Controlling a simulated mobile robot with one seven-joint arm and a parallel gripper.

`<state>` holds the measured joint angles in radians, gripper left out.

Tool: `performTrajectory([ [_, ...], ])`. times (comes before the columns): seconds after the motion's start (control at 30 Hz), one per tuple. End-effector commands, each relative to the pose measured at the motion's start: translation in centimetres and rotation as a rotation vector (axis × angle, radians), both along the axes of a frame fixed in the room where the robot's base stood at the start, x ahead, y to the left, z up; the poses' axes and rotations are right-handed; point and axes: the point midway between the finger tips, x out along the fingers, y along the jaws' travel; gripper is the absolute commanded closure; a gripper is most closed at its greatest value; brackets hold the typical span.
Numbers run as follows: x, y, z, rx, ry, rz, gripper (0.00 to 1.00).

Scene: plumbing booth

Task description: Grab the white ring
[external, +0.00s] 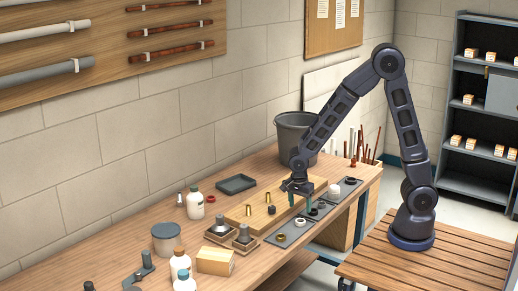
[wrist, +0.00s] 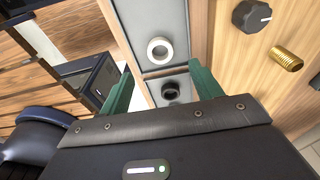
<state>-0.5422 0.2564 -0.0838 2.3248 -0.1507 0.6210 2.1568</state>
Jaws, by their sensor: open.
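The white ring (wrist: 160,50) lies flat on a grey tray section in the wrist view, ahead of my fingertips. In the external view it seems to be the pale ring (external: 300,222) on the grey strip along the bench's front edge. My gripper (external: 301,203) hangs above the strip, pointing down. In the wrist view my gripper (wrist: 159,72) has its two green fingers wide apart, with nothing held between them. A black ring (wrist: 170,91) lies in the neighbouring section, between the fingers in that picture.
A wooden board beside the strip carries a black knob (wrist: 252,15) and a brass threaded fitting (wrist: 286,59). A larger white piece (external: 334,190) sits farther along the strip. A grey bucket (external: 294,135) stands behind my gripper. Bottles stand toward the left of the bench.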

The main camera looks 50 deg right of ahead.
Motion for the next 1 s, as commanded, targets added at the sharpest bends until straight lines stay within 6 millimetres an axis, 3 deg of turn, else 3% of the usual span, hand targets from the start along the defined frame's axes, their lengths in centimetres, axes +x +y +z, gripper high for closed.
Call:
performTrajectory([
  [0.37, 0.0, -0.4, -2.8, 0.000, 0.001, 0.000, 0.36],
  [0.7, 0.0, -0.9, -6.7, 0.000, 0.002, 0.000, 0.36],
  [1.0, 0.0, -0.9, -7.2, 0.001, 0.000, 0.000, 0.36],
])
